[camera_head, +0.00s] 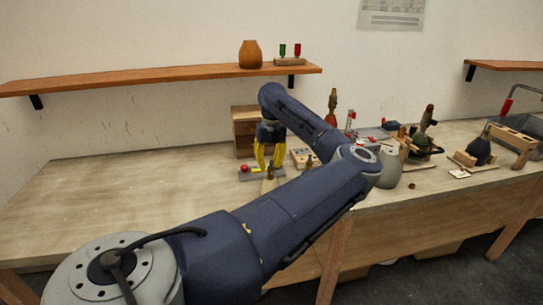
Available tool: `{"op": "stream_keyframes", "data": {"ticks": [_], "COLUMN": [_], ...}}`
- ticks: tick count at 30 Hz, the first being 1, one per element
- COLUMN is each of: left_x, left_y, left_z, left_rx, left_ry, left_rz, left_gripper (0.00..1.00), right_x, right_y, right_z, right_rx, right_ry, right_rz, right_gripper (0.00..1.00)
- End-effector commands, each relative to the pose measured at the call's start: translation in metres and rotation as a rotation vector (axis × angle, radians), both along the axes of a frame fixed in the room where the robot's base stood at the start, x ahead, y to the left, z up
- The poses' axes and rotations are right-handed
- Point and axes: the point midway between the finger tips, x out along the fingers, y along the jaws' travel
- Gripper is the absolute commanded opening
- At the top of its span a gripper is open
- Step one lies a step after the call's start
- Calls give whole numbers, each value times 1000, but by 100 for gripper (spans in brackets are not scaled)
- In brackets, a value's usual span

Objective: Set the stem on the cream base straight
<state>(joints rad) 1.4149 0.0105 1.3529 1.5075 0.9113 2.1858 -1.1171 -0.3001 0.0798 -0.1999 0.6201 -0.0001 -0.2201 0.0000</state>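My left gripper (268,165) points down over the bench, with two yellow fingers apart and no object clearly visible between them. Just below the fingertips is a small pale tan piece (268,184), partly hidden by my arm; I cannot tell whether it belongs to the cream base. No cream base with a stem can be made out for certain. A green base (425,146) at the right carries a tilted brownish stem (428,117). My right gripper is not in view.
A grey block with a red knob (244,168) lies left of my gripper. A wooden box (243,130) stands behind it. A grey shade (389,172) and a dark cone (479,150) sit at right. The bench's left side is clear.

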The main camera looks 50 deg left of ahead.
Motion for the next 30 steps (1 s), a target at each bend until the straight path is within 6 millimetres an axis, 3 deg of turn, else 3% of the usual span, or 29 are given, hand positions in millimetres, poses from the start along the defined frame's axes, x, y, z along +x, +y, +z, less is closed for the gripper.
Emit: {"op": "stream_keyframes", "data": {"ticks": [30], "left_x": [-6], "left_y": [3], "left_z": [0], "left_rx": [0], "left_ry": [0], "left_rz": [0], "left_gripper": [24], "right_x": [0], "right_y": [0], "right_z": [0], "right_rx": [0], "right_ry": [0], "right_rz": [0], "right_gripper": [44]}}
